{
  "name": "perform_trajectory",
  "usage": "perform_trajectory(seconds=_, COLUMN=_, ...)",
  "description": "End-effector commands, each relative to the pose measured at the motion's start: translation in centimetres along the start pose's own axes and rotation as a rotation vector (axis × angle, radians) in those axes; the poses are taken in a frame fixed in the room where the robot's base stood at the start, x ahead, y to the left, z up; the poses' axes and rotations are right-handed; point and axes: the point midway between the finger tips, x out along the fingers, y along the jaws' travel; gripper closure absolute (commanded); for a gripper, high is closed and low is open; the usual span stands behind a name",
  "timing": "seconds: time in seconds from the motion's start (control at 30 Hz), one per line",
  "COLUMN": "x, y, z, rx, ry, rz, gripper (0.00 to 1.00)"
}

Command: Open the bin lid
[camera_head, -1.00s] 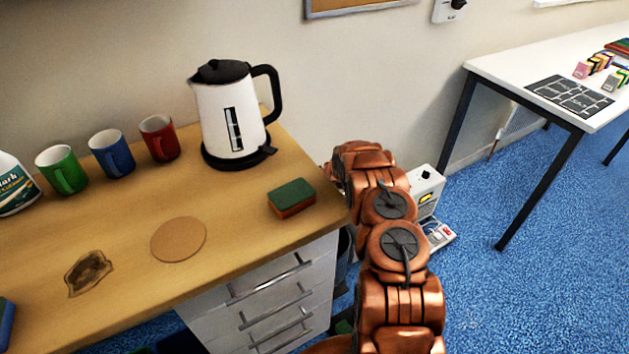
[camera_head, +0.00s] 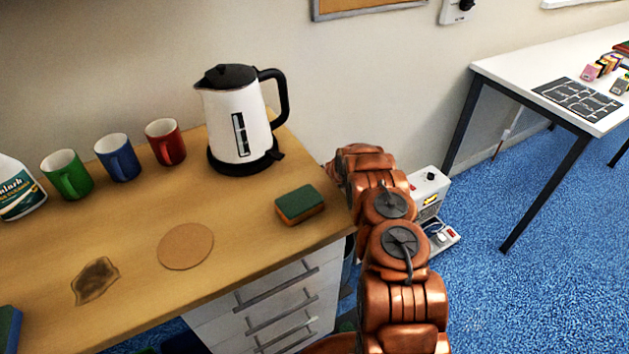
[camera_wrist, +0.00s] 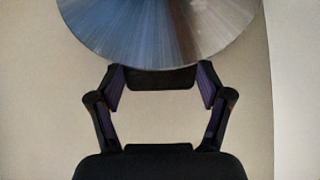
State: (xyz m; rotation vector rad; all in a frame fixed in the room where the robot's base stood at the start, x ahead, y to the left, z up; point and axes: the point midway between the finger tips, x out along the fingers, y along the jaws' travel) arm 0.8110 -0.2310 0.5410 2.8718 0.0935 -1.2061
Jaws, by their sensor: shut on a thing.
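In the wrist view, the round brushed-metal bin lid (camera_wrist: 160,28) fills the top middle, cut off by the frame edge. My gripper (camera_wrist: 160,80) is below it, with its two fingers on either side of a dark block (camera_wrist: 160,77) at the lid's lower edge, which looks like the lid's handle or tab. The fingers are shut on this dark block. Whether the lid is raised or lies flat cannot be told. In the head view, my copper arm reaches down beside the counter and hides my gripper and most or all of the bin.
The wooden counter (camera_head: 230,215) with white drawers stands close left of my arm. A sponge (camera_head: 300,204) lies near its edge, and a kettle (camera_head: 240,120) stands behind. A white device (camera_head: 428,190) is on the floor right of my arm. Blue carpet (camera_head: 475,300) is free at right.

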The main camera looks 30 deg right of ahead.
Motion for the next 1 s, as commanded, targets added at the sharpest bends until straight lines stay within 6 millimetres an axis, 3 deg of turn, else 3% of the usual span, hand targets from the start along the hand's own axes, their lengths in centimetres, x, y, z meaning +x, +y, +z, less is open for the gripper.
perform_trajectory(seconds=0.2, x=0.1, y=0.0, z=0.3, rx=0.001, ry=-0.004, rz=0.001, gripper=0.85)
perform_trajectory(seconds=0.23, x=0.1, y=0.0, z=0.3, rx=0.002, ry=-0.004, rz=0.001, gripper=0.20)
perform_trajectory(seconds=0.4, x=0.1, y=0.0, z=0.2, rx=0.001, ry=-0.002, rz=0.001, gripper=0.02)
perform_trajectory(seconds=0.8, x=-0.1, y=0.1, z=0.0, rx=0.001, ry=-0.001, rz=0.000, gripper=0.00)
perform_trajectory(seconds=1.0, x=-1.1, y=0.0, z=0.1, rx=0.002, ry=-0.003, rz=-0.001, gripper=0.00)
